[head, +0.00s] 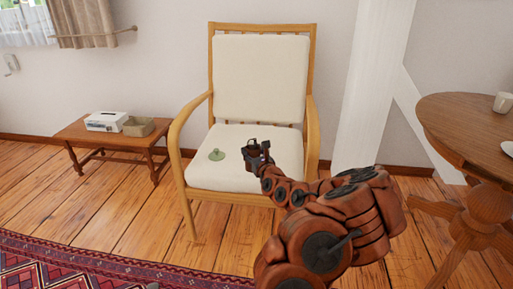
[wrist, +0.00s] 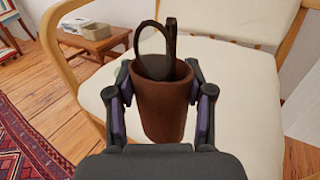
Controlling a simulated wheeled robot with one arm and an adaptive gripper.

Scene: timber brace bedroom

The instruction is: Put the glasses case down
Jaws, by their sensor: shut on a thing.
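The glasses case (wrist: 162,112) is a brown, open-topped, cup-shaped holder with dark glasses (wrist: 157,50) sticking out of its top. My gripper (wrist: 161,98) is shut on it, one finger on each side, and the case looks about upright. In the head view, my gripper (head: 258,157) is over the cream seat of the wooden armchair (head: 232,178), and the case shows small and dark (head: 252,146) at its tip. I cannot tell whether the case's bottom touches the seat; in the wrist view my gripper body hides the area below it.
A small green object (head: 216,155) lies on the seat, left of the case. The seat (wrist: 235,70) has free room right of the case. Wooden armrests and the backrest border it. A low bench (head: 112,139) with boxes stands left; a round table (head: 470,125) with a cup stands right.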

